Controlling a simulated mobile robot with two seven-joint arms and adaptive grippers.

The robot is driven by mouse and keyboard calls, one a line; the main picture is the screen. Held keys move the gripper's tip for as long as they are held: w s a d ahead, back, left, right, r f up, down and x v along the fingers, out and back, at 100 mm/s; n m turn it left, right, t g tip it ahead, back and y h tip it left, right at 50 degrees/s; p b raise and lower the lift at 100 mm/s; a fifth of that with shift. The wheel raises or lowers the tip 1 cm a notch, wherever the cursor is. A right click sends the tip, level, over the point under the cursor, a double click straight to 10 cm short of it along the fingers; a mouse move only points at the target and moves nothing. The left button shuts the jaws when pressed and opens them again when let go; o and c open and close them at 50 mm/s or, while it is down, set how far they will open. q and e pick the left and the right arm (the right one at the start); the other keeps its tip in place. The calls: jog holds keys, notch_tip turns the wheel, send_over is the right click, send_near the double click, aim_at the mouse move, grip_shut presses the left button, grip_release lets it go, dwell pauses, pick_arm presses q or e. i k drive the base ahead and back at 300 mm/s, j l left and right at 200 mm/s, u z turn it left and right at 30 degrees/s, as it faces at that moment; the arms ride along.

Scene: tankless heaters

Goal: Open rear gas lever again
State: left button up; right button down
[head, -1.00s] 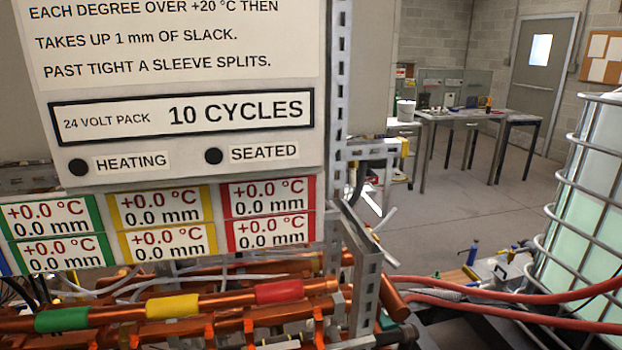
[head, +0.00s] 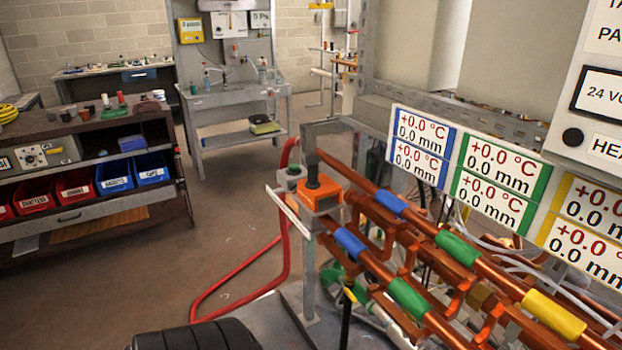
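I cannot make out a lever marked as the rear gas lever in the head view. Neither of my grippers is in view.
Display panels (head: 492,180) hang above the pipes. A brown shelf bench (head: 95,205) with bins stands left, a grey workbench (head: 235,100) behind. Open floor lies between.

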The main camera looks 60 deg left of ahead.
aim_at(341, 279)
jog(key=u, duration=1.65)
